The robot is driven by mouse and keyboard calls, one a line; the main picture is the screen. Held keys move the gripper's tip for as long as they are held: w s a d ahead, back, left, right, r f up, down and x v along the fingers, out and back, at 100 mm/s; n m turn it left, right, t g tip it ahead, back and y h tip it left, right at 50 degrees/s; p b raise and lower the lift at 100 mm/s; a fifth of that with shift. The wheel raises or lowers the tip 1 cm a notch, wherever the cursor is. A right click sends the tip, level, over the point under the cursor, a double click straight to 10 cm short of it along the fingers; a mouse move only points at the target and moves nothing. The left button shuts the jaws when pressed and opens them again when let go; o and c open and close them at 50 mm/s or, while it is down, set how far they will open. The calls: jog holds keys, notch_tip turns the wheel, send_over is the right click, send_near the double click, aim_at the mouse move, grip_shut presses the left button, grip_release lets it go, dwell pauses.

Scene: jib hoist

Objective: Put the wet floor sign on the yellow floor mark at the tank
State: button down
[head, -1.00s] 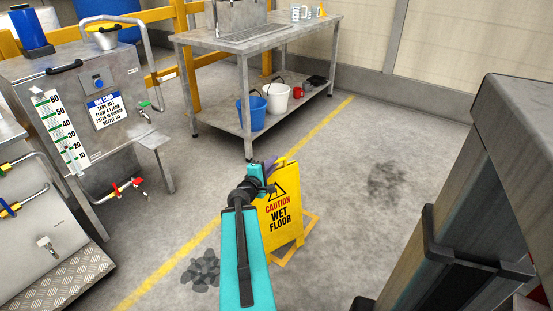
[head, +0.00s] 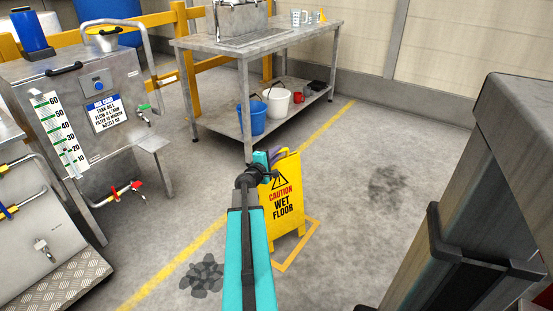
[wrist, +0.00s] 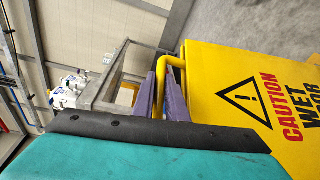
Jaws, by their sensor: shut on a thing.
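The yellow wet floor sign (head: 284,208) stands upright in front of my arm. My gripper (head: 277,156) is shut on its top. In the wrist view, the purple fingers of my gripper (wrist: 161,97) close around the sign's yellow tube handle (wrist: 174,63), and the sign's face (wrist: 235,75) lies to the right. A yellow outline mark (head: 300,256) shows on the floor beside and below the sign's right side; its left part is hidden. I cannot tell whether the sign's feet touch the floor. The steel tank (head: 85,95) with a level scale stands at the left.
A steel table (head: 235,45) with a lower shelf stands behind the sign. A blue bucket (head: 251,117) and a white bucket (head: 277,105) are on the shelf. A yellow line (head: 185,258) crosses the floor, with a dark patch (head: 203,277) beside it.

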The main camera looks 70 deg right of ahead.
jog(key=shift+w+d+f, duration=0.1)
jog(key=shift+w+d, duration=0.1)
jog(key=shift+d, duration=0.6)
jog(key=shift+w+d, duration=0.15)
jog(key=shift+d, duration=0.65)
jog(key=shift+f+b, duration=0.8)
jog(key=shift+f, duration=1.1)
jog(key=c, duration=1.8)
grip_release()
jog(key=shift+o, duration=0.2)
jog(key=shift+r, duration=0.2)
jog(key=w+a+r+p, duration=0.1)
jog(key=a, duration=1.1)
jog(key=shift+w, duration=0.1)
